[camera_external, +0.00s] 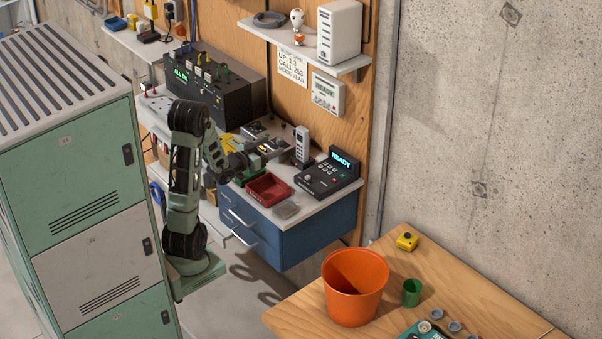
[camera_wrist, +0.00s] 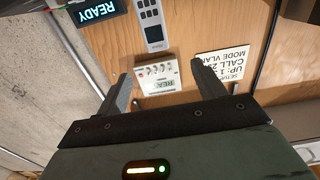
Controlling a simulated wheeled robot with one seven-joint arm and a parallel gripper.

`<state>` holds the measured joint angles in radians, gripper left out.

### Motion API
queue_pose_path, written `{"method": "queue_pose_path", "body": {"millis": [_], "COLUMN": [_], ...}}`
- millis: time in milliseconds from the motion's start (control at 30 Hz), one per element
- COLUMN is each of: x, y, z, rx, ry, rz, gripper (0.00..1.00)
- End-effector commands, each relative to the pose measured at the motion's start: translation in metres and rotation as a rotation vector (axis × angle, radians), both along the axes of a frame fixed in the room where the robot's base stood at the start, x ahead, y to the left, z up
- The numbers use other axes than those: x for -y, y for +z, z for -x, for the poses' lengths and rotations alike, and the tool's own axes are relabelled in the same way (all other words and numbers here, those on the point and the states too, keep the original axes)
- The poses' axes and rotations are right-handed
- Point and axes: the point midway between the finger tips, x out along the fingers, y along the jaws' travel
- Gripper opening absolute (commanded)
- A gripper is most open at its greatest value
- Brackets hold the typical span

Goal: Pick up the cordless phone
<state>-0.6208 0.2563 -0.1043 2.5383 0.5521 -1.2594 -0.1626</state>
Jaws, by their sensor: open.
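The cordless phone (camera_external: 302,145) is a light grey handset with a dark keypad. It stands upright on the counter at the wall, left of the black READY console (camera_external: 329,176). In the wrist view, which is upside down, the phone (camera_wrist: 151,25) shows at the top, beyond the fingertips, and its far end is cut off by the frame. My gripper (camera_external: 273,151) is just left of the phone in the external view. In the wrist view my gripper (camera_wrist: 160,82) is open, with nothing between its fingers. The phone's lower part is partly hidden in the external view.
A black ALL OK unit (camera_external: 215,85) stands to the left. A shelf (camera_external: 310,55) and a wall panel (camera_external: 328,94) are above. Blue drawers (camera_external: 300,235) are below.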

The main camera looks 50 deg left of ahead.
Motion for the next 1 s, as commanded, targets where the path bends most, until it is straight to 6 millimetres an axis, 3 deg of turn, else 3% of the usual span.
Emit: {"method": "queue_pose_path", "body": {"millis": [33,400,700,1000], "x": [0.0,0.001,0.001,0.002], "y": [0.007,0.005,0.002,0.0], "z": [-0.003,-0.018,-0.084,-0.116], "rx": [-0.004,-0.005,-0.002,-0.002], "ry": [-0.002,0.003,0.001,0.002], "rz": [0.002,-0.001,-0.005,-0.005], "gripper": [0.69,0.69,0.69,0.69]}}
